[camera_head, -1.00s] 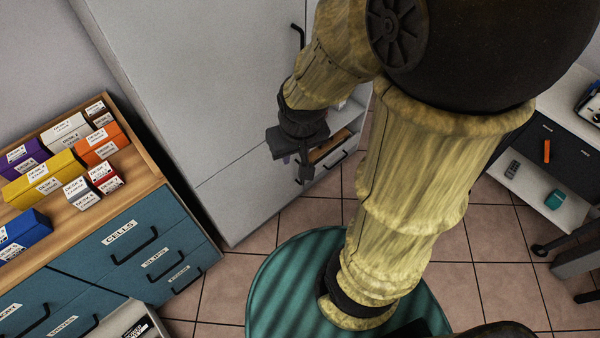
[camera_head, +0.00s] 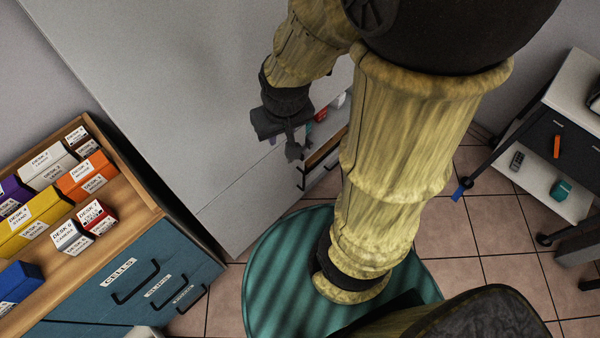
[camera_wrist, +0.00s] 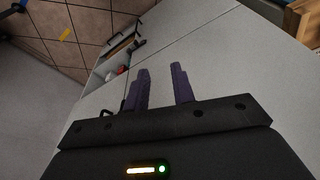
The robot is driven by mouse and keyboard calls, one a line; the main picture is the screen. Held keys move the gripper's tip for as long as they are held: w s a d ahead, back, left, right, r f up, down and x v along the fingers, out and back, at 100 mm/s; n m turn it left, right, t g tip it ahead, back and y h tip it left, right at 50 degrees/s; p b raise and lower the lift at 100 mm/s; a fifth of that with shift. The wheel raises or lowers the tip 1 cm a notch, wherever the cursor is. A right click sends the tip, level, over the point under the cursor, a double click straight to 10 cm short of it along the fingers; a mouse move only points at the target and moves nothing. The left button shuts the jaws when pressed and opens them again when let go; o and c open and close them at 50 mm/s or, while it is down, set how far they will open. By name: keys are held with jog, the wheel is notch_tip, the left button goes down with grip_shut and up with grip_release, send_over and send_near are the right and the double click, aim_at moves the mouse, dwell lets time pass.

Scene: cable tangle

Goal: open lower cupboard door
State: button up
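The tall grey cupboard has a seam across its face, with the lower door (camera_head: 238,222) below it. The lower door also shows in the wrist view (camera_wrist: 170,22). My gripper (camera_head: 294,150) hangs in front of the cupboard near its right edge, around seam height in the picture. In the wrist view its two purple-grey fingers (camera_wrist: 161,72) stand apart with nothing between them. I see no clear contact with the door. A dark handle (camera_wrist: 106,113) shows beside the left finger; I cannot tell which door it belongs to. My arm hides part of the cupboard's right edge.
A unit with an open shelf (camera_head: 325,148) and drawers adjoins the cupboard's right side. A blue drawer desk (camera_head: 150,275) with a wooden top and several boxes stands at left. A trolley (camera_head: 540,185) stands at right.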

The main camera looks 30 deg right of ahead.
jog(key=d+f+m+y+b, duration=0.3)
jog(key=f+m+b, duration=0.2)
jog(key=f+b, duration=0.75)
jog(key=w+d+f+m+g+y+b, duration=0.1)
jog(key=d+f+m+y+b, duration=0.45)
jog(key=f, duration=1.15)
jog(key=d+f+m+y+b, duration=0.15)
jog(key=f+m+b, duration=0.45)
jog(key=f+b, duration=0.8)
jog(key=w+d+f+m+t+b, duration=0.1)
jog(key=d+f+m+t+b, duration=0.5)
jog(key=f, duration=0.5)
jog(key=w+d+f+m+t+b, duration=0.1)
jog(key=d+f+m+t+b, duration=0.6)
jog(key=f+b, duration=0.3)
notch_tip(320, 180, down, 2)
jog(key=shift+w+d+f+t+h+b, duration=0.1)
jog(key=shift+w+d+t+h+b, duration=0.3)
jog(key=shift+d, duration=0.35)
